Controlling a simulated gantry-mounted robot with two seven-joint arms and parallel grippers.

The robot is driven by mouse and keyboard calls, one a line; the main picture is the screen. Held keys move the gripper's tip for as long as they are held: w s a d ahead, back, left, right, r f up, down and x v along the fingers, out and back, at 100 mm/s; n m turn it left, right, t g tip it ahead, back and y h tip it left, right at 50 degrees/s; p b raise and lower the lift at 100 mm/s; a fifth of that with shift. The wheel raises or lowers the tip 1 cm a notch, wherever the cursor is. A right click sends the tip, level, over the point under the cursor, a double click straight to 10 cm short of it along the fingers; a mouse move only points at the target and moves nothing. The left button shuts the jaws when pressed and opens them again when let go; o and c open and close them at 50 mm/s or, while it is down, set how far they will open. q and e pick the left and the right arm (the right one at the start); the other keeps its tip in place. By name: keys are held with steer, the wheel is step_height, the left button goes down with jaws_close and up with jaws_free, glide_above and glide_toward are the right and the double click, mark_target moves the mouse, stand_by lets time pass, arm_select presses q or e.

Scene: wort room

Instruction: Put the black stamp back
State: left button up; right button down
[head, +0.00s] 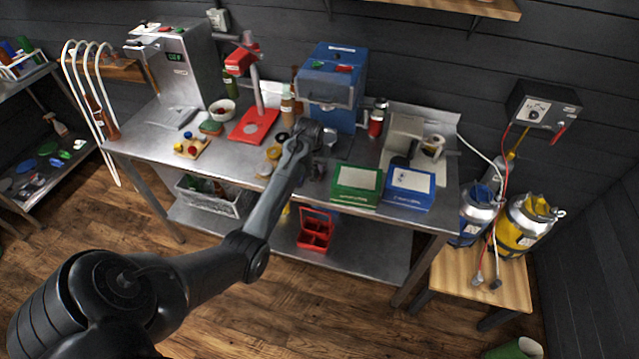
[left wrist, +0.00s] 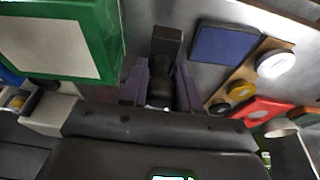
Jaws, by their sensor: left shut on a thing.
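In the left wrist view my left gripper (left wrist: 161,88) is shut on the black stamp (left wrist: 165,44), a dark block with a rounded handle between the purplish fingers. The stamp's block end points away from the camera. In the head view my left gripper (head: 318,170) is over the front middle of the steel bench (head: 222,160), left of the green box (head: 357,184); the stamp is too small and dark there to make out. A dark blue flat pad (left wrist: 226,42) lies to the right of the stamp in the wrist view. My right gripper is not in view.
The green box also stands close on the left in the wrist view (left wrist: 112,45). A blue box (head: 409,187) stands right of it. A wooden rack with discs (left wrist: 232,82) is beside the pad. A red press (head: 254,126) and blue machine (head: 332,85) stand behind.

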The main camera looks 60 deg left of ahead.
arm_select(q)
step_height(320, 180, down, 3)
steer(key=shift+r, duration=0.1)
steer(key=shift+f, duration=1.95)
steer(key=o, duration=0.9)
steer(key=shift+f, duration=0.1)
steer(key=shift+c, duration=0.2)
